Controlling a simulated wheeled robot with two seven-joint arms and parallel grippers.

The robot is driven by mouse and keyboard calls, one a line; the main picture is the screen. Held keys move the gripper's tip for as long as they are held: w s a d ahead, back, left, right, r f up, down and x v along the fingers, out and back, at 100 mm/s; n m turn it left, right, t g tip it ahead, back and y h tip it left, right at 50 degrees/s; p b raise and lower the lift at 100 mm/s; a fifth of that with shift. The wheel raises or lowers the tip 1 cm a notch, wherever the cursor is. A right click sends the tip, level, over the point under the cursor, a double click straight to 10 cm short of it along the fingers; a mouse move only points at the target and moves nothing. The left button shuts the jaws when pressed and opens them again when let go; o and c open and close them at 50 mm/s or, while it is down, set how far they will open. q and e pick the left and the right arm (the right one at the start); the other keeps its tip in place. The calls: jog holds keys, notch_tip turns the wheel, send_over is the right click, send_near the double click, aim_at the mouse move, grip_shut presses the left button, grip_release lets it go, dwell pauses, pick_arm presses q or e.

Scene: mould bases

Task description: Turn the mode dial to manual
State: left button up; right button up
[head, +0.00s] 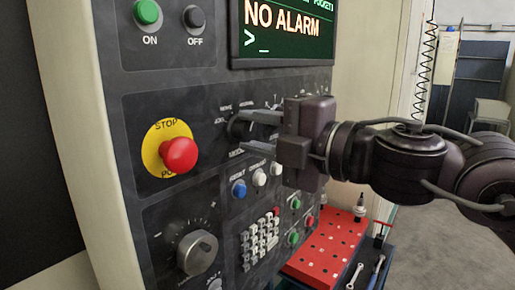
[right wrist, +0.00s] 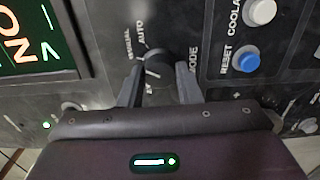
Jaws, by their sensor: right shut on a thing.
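The mode dial (head: 237,127) is a black round knob on the dark control panel, left of my right gripper in the head view. In the right wrist view the dial (right wrist: 158,62) sits between the two fingers, with the lettering MANUAL, AUTO and MODE around it. A pale mark shows on the knob, but I cannot tell surely which label it points to. My right gripper (head: 256,131) is shut on the dial, one finger on each side; it also shows in the right wrist view (right wrist: 159,75). The fingers hide part of the dial's rim. My left gripper is out of view.
A red emergency stop button (head: 180,155) is left of the dial. Blue (head: 239,188) and white (head: 260,178) buttons sit just below it, a keypad (head: 260,240) lower. A screen (head: 283,32) is above. A red perforated rack (head: 328,247) stands at lower right.

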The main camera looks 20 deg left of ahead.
jog(key=shift+f+n+b, duration=0.1)
jog(key=shift+n+b, duration=0.5)
jog(key=shift+n, duration=0.3)
jog(key=o, duration=1)
jog(key=shift+d, duration=0.1)
jog(key=shift+s+d+b, duration=0.15)
jog(key=shift+d+b, duration=0.15)
jog(key=b+v, duration=0.2)
jog(key=v, duration=0.5)
